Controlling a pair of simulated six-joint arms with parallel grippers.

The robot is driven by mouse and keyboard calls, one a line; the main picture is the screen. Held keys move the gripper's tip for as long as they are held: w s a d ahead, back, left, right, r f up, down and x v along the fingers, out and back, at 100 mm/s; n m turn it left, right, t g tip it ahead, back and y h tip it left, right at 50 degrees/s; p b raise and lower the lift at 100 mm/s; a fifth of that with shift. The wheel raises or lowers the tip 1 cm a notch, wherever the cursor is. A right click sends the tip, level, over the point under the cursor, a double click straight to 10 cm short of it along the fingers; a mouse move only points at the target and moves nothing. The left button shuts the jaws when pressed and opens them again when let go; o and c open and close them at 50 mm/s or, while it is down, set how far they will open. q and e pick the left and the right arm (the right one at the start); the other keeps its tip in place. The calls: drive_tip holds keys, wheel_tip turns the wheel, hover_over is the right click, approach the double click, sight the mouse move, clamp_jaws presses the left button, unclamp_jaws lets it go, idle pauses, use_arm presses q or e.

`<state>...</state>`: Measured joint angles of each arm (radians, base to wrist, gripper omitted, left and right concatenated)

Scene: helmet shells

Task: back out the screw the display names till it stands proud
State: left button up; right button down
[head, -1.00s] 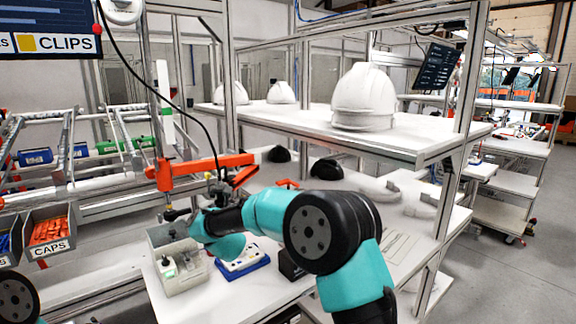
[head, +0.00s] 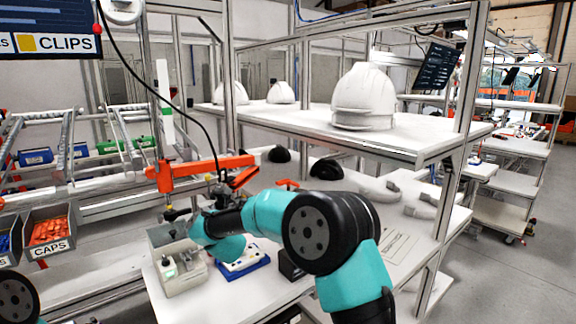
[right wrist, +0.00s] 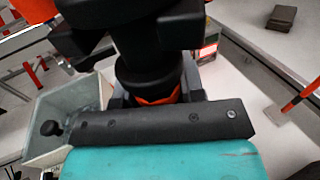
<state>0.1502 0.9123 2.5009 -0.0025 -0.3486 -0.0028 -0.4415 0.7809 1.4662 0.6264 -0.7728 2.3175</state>
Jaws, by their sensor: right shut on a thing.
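My right gripper (right wrist: 152,92) is shut on a black, round-bodied driver (right wrist: 150,70) with an orange band, seen close up in the right wrist view. In the head view my right arm reaches left over the bench, and its wrist largely hides the jaws. The driver's tip and any screw under it are hidden. A display (head: 50,32) at the upper left shows a yellow square and the word CLIPS; its rest is cut off. A second dark display (head: 437,66) hangs at the right, its text too small to read. My left gripper is out of view.
A grey open box (head: 185,279) stands left of my right wrist. A blue-based white block (head: 243,268) lies just beside it on the bench. An orange arm (head: 205,170) with a hanging cable stands behind. White helmets (head: 364,98) rest on the upper shelf (head: 440,143).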

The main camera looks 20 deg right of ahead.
sight(221, 201)
drive_tip(key=shift+f, duration=0.8)
idle(2.0)
drive_tip(key=shift+r, duration=3.3)
